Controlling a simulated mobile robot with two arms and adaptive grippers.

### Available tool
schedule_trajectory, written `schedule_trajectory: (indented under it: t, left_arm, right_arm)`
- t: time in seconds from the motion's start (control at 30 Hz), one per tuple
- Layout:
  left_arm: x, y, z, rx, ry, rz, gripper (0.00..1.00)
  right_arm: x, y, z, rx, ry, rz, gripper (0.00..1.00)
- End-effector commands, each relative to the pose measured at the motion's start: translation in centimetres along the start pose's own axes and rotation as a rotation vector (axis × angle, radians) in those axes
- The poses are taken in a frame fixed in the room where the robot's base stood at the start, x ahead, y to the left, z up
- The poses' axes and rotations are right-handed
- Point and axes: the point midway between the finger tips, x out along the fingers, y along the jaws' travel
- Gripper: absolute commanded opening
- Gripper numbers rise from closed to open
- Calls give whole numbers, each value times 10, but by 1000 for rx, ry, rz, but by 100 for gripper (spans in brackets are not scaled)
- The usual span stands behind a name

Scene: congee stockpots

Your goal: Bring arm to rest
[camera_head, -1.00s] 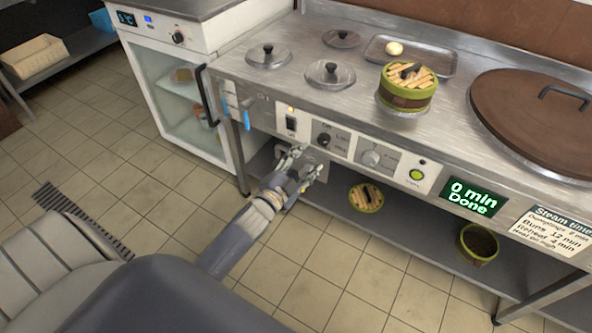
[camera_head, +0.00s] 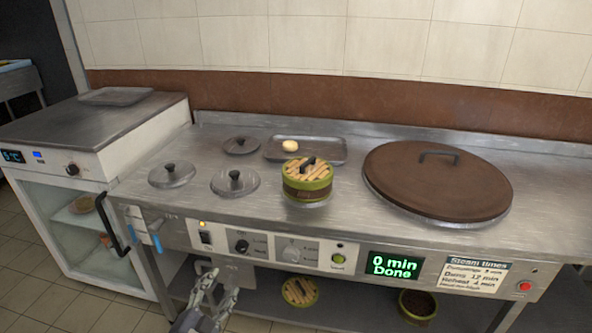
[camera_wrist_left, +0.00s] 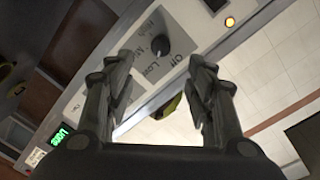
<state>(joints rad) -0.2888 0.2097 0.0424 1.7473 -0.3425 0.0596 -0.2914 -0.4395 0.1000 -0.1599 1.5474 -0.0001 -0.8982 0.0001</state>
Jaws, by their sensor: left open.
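My left gripper (camera_head: 213,297) is low at the bottom of the head view, in front of the counter's lower front. It is open and empty. In the left wrist view its two fingers (camera_wrist_left: 160,90) stand apart, with the control panel and its black knob (camera_wrist_left: 159,45) beyond them. It touches nothing that I can make out. My right gripper is not in view.
The steel counter (camera_head: 165,212) carries a green-rimmed bamboo steamer (camera_head: 306,187), a tray (camera_head: 325,156) with a bun (camera_head: 290,146), metal lids and a large brown lid (camera_head: 437,182). The display (camera_head: 394,265) reads "0 min Done". A glass-door fridge (camera_head: 85,235) stands at left.

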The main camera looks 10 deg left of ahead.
Motion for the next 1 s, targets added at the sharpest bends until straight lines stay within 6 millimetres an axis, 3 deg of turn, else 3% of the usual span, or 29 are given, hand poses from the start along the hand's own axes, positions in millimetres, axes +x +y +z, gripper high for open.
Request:
schedule_trajectory:
  t: [0.13,0.27,0.4,0.6,0.8,1.0]
  left_arm:
    - [-9,34,28,-80,-113,68,50]
    - [-40,99,74,-225,-336,197,50]
    - [-96,178,116,-378,-608,350,50]
    - [-184,261,142,-517,-929,528,50]
    - [-267,313,144,-594,-1190,667,50]
    - [-291,312,152,-579,-1197,672,50]
  right_arm:
    - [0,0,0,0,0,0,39]
    - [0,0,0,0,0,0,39]
    - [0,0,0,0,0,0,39]
    - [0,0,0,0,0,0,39]
    - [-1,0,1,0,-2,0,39]
    - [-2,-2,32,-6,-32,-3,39]
